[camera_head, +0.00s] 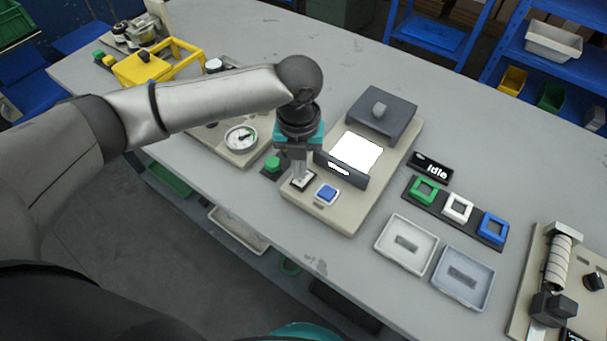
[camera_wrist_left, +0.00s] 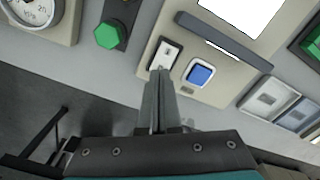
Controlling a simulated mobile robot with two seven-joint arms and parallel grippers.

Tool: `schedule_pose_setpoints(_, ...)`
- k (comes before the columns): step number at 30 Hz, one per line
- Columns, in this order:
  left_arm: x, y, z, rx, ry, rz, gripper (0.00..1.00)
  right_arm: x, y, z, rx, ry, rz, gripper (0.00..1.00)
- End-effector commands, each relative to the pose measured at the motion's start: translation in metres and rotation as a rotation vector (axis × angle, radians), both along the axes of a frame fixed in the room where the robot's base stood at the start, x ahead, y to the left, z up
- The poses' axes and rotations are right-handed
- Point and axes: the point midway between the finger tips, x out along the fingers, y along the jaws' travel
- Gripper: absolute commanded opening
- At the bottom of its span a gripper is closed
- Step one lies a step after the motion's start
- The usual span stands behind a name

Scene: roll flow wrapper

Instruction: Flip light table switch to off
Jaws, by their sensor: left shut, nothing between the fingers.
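The light table (camera_head: 340,213) is a beige unit with a brightly lit white panel (camera_head: 356,152); the panel also shows in the left wrist view (camera_wrist_left: 232,12). Its rocker switch (camera_wrist_left: 166,54) sits in a black frame at the near left corner, beside a blue square button (camera_head: 327,193). My left gripper (camera_head: 299,180) is shut and empty, pointing down with its fingertips at the near edge of the switch. I cannot tell whether they touch it. In the head view the fingers partly cover the switch (camera_head: 304,183).
A dark bar (camera_head: 341,170) stands between the panel and the switch. A green button (camera_head: 272,163) and a gauge (camera_head: 240,139) lie to the left. An "Idle" display (camera_head: 431,167), coloured square frames and two trays (camera_head: 407,243) are to the right.

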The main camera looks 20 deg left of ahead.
Motion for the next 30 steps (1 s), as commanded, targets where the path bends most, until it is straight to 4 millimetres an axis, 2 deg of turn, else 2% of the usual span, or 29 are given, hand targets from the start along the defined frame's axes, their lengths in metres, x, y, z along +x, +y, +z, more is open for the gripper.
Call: schedule_pose_setpoints(30,0.000,0.000,-0.013,0.000,0.001,-0.001,0.00,0.000,-0.002,-0.005,-0.003,-0.001,0.000,0.50)
